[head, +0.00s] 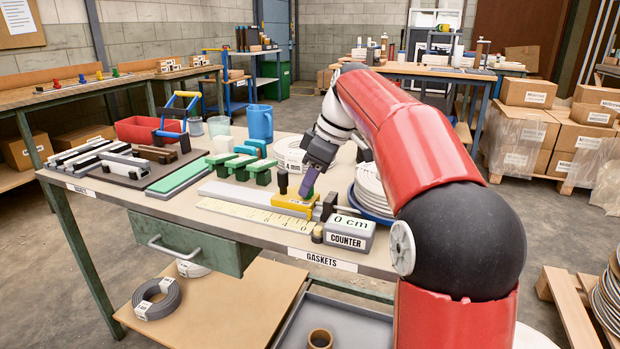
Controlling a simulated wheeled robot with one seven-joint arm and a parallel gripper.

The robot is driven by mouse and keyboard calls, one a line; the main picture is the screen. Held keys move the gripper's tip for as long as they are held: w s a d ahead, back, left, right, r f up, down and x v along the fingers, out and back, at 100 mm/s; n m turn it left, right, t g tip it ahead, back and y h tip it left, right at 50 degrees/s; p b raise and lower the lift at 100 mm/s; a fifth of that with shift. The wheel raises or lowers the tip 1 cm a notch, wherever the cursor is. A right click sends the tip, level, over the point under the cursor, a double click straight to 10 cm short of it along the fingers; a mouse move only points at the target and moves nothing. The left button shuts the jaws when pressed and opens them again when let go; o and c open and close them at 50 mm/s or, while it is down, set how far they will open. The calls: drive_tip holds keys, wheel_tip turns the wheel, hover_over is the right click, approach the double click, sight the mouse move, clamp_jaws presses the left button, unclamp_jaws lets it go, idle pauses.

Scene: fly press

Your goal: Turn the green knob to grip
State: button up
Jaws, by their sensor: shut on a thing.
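My gripper (312,174) is at the front part of the workbench, pointing down above a yellow block (292,203). It is shut on a small purple piece (309,184), which is tilted, with its lower end close to the yellow block. I cannot tell whether the two touch. Dark posts stand on both sides, one left (283,181) and one right (328,206). I cannot make out a green knob; the several green pieces (237,164) to the left are T-shaped blocks.
White discs on a blue plate (371,212) stand close right of my gripper. A labelled white roll (290,153) is just behind. A blue jug (260,123), red bin (150,129) and green slab (178,175) fill the left. Bare bench (180,207) shows along the front edge.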

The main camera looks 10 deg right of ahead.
drive_tip(key=o, duration=1)
drive_tip(key=v, duration=0.8)
drive_tip(key=shift+p, duration=0.35)
drive_tip(key=shift+a, duration=0.1)
drive_tip(key=s+a+f+m+t+h, duration=0.1)
drive_tip(key=s+f+m, duration=0.3)
drive_tip(key=s, duration=0.5)
drive_tip(key=s+a+f+m+t+h, duration=0.1)
drive_tip(key=s+f+m, duration=0.3)
drive_tip(key=s+f, duration=0.5)
drive_tip(key=s+a+f+m+t+h, duration=0.1)
drive_tip(key=s+f+m+h, duration=0.1)
drive_tip(key=s+f, duration=0.5)
drive_tip(key=shift+s+m, duration=0.9)
drive_tip(key=shift+s, duration=0.05)
